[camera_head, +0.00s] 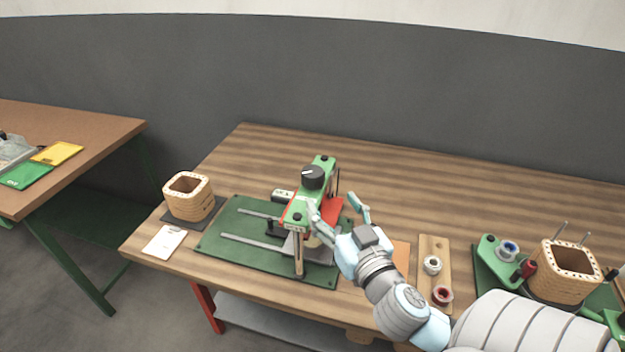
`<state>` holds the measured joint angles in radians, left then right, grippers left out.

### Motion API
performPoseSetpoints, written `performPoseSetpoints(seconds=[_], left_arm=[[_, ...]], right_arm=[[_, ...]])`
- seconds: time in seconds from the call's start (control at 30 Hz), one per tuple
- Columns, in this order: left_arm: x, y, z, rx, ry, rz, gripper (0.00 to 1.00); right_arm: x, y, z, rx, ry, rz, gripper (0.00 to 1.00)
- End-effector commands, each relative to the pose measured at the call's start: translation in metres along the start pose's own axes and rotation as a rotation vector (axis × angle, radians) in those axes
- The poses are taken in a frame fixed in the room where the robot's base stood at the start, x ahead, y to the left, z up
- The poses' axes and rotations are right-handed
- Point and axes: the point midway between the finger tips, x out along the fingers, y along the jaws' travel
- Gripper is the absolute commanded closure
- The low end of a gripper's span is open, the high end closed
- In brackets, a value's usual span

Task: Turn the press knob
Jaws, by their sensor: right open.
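The press (296,211) is a green frame on a green base plate (220,243) with grey rails, in the middle of the wooden table. Its black knob (313,177) with a white mark sits on top of the green head, toward the back. My right gripper (336,201) is open, just right of the press head and below the knob in the picture. Its fingers point up toward the press, with one fingertip close to the head; I cannot tell whether it touches. My left gripper is not in view.
A tan coil former (188,198) stands on a dark pad at the table's left, near a white card (164,243). A wooden strip with spools (433,262) and another tan former (562,273) with green fixtures lie to the right. The back of the table is clear.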

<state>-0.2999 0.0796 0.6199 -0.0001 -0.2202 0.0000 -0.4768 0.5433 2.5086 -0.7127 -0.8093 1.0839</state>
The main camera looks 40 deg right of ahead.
Motion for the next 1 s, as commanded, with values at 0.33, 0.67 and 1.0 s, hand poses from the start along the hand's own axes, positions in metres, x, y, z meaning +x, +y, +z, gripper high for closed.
performPoseSetpoints(seconds=[0.33,0.67,1.0], left_arm=[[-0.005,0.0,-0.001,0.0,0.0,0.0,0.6],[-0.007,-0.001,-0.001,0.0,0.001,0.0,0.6],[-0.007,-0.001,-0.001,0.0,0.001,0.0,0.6]], right_arm=[[0.082,0.001,0.001,-0.001,-0.001,0.004,0.38],[0.117,0.001,0.003,-0.001,-0.004,0.002,0.38],[0.117,0.001,0.003,-0.001,-0.005,0.002,0.57]])
